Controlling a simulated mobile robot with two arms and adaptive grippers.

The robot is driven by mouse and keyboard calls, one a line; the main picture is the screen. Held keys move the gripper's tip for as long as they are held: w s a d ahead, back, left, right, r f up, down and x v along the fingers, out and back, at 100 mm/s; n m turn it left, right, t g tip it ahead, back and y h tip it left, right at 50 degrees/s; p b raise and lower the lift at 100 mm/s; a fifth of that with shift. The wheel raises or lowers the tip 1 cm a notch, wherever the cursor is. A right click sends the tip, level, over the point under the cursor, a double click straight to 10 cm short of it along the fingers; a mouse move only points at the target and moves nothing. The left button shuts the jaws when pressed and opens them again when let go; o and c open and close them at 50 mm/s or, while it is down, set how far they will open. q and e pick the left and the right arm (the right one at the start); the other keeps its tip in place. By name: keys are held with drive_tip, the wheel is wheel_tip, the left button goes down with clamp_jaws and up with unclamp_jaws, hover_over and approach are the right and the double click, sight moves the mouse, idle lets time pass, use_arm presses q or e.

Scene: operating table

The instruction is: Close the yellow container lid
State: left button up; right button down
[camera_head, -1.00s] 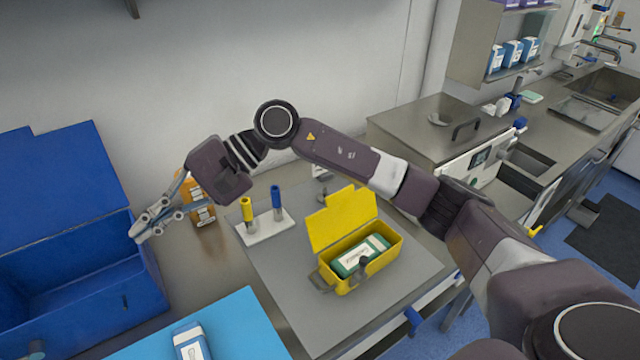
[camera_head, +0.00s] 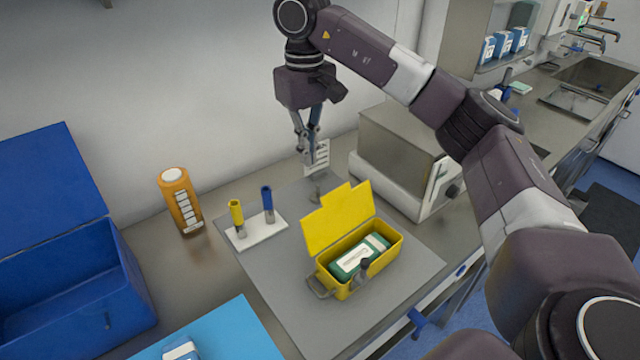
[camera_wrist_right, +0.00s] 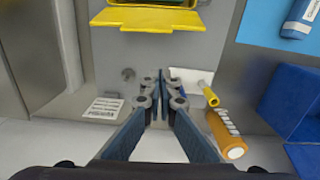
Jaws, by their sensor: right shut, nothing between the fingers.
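The yellow container (camera_head: 372,268) stands on a grey mat with its yellow lid (camera_head: 340,217) raised open at the back. A green and white pack (camera_head: 358,256) lies inside it. My right gripper (camera_head: 309,160) points down behind the lid, above the far part of the table. Its fingers are shut and empty. The right wrist view shows the gripper (camera_wrist_right: 163,80) with fingertips together, apart from the yellow lid (camera_wrist_right: 148,18) at the top of that view. My left gripper is not in view.
A white holder (camera_head: 256,232) with a yellow and a blue tube stands left of the container. An orange bottle (camera_head: 180,200) and an open blue box (camera_head: 70,290) are farther left. A metal box (camera_head: 395,165) stands right of the gripper. A white label card (camera_head: 318,157) is behind it.

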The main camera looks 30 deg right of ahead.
sight(340, 213)
drive_tip(key=s+f+p, duration=0.3)
drive_tip(key=f, duration=0.2)
drive_tip(key=shift+s+d+f+p, duration=0.25)
drive_tip(key=shift+s+f+p, duration=0.1)
drive_tip(key=shift+s, duration=0.05)
idle(0.3)
